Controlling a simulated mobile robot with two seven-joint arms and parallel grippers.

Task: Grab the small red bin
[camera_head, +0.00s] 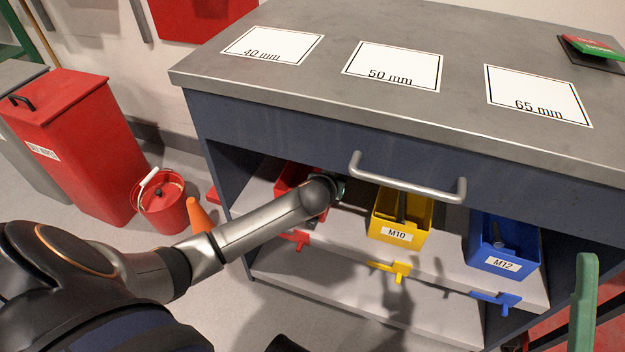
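The small red bin (288,178) sits on the upper shelf under the workbench top, at the shelf's left end. My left arm comes in from the left and covers much of the bin's front and right side. The wrist end of this arm is at the shelf opening, just right of the bin's visible part. My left gripper (340,189) is mostly hidden behind the wrist, so its fingers and any contact with the bin cannot be made out. My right gripper is out of view.
A yellow M10 bin (397,236) and a blue M12 bin (502,264) stand farther right on the same shelf (350,240). A drawer handle (410,187) juts out above. A red bucket (165,208) and an orange cone (199,216) stand on the floor at left.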

